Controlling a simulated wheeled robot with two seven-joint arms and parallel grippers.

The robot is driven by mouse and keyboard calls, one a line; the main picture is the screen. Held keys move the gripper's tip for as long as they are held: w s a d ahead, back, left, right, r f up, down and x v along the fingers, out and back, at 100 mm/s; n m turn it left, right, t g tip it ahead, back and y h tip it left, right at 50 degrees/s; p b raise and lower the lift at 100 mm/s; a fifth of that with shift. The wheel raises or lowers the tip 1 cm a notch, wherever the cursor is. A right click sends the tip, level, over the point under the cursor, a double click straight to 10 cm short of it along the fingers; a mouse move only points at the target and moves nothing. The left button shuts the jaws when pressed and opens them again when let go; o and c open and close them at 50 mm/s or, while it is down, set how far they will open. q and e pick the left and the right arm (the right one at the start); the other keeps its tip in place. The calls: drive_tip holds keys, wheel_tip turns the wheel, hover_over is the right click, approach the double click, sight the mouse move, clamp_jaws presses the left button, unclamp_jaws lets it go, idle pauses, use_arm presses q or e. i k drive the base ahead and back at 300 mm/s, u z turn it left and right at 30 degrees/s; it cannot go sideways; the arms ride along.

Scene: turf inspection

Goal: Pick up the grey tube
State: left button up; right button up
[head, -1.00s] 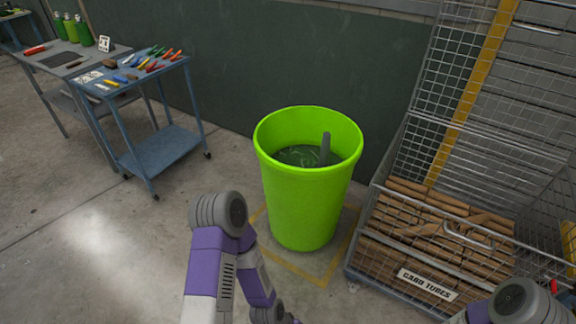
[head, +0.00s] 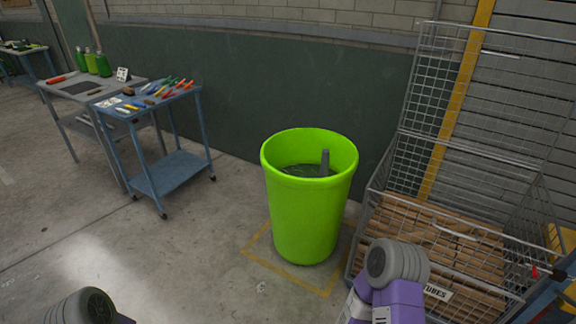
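The grey tube (head: 325,162) stands upright inside a bright green bin (head: 308,217), with its top end near the rim. Its lower part is hidden by the bin wall and the dark contents (head: 298,170). The bin stands on the floor inside a yellow marked square. Part of my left arm shows at the bottom left and part of my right arm at the bottom right, in front of the cage. Neither gripper shows in the head view.
A wire cage (head: 373,215) full of brown card tubes (head: 440,235) stands right of the bin. A blue trolley (head: 172,173) with coloured tools and a grey table (head: 75,90) with green bottles stand at the left. Floor between trolley and bin is clear.

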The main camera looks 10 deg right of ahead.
sight(324, 171)
drive_tip(key=u, duration=0.65)
drive_tip(key=i, duration=1.6)
drive_tip(key=z, duration=0.75)
drive_tip(key=i, duration=1)
drive_tip(key=z, duration=0.9)
